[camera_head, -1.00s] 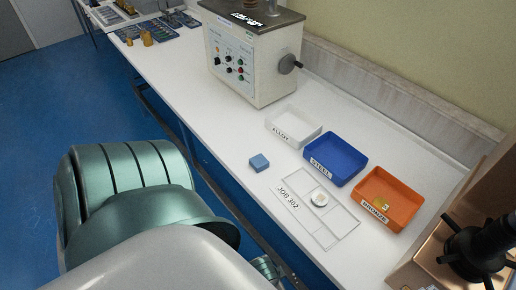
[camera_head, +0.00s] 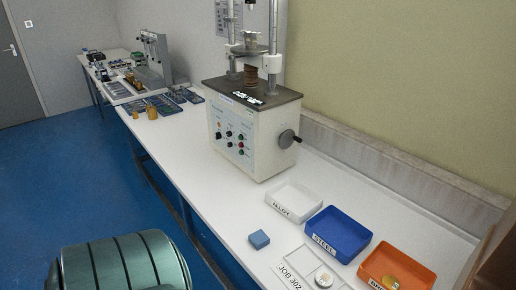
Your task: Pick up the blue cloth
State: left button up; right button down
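The blue cloth (camera_head: 259,239) is a small folded blue block lying flat on the white bench top. It sits left of the white ALLOY tray and above the JOB 302 frame in the picture. Nothing touches it.
The white ALLOY tray (camera_head: 275,204), blue STEEL tray (camera_head: 312,250) and orange BRONZE tray (camera_head: 371,276) stand in a row. Bench left of the cloth is clear.

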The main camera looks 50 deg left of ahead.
aim_at(259, 240)
jog(key=i+l, duration=0.1)
jog(key=l, duration=0.2)
jog(key=i+l, duration=0.1)
jog(key=l, duration=0.15)
jog(key=i+l, duration=0.1)
jog(key=l, duration=0.2)
jog(key=u, duration=2.1)
